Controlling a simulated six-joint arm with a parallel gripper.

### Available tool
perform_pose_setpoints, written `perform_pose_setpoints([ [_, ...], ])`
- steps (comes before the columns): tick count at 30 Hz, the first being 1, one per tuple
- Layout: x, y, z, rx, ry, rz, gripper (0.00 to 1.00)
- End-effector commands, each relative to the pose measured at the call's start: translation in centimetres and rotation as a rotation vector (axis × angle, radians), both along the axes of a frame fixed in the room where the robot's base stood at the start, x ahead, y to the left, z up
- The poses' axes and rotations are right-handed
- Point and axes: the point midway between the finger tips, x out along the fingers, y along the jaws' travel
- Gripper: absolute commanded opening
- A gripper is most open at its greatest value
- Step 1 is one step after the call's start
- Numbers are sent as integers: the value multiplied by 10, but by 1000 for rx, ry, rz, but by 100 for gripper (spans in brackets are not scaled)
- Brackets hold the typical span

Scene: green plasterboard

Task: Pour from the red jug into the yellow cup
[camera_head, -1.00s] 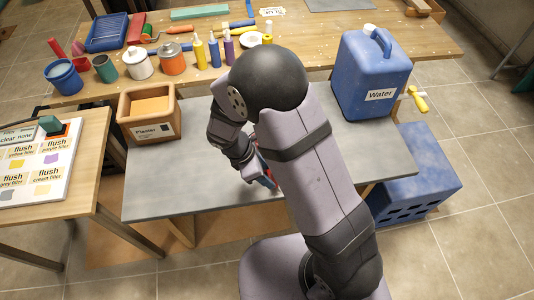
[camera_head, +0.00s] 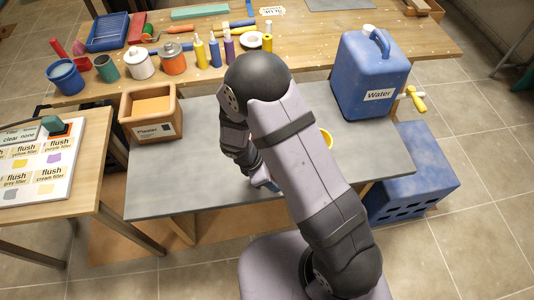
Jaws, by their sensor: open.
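The yellow cup (camera_head: 327,138) stands on the grey table (camera_head: 185,188), to the right of my arm. Only its right part shows, as my arm covers the rest. My gripper (camera_head: 266,180) is low over the table's front middle, left of and nearer than the cup. It is open, though my arm hides most of its fingers. A small blue patch shows at its tip, and I cannot tell what it belongs to. The red jug cannot be made out and may be hidden behind my arm.
A plaster box (camera_head: 152,113) stands at the table's back left and a blue water canister (camera_head: 368,80) at its back right. The wooden bench (camera_head: 300,47) behind holds paint pots and bottles. The table's left part is clear.

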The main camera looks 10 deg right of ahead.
Motion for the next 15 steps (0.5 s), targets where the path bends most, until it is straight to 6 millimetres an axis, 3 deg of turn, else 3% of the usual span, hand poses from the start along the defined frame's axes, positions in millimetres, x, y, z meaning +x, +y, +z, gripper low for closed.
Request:
perform_pose_setpoints([
  [2, 0, 0, 0, 0, 0, 0, 39],
  [7, 0, 0, 0, 0, 0, 0, 0],
  [15, 1, 0, 1, 0, -2, 0, 0],
])
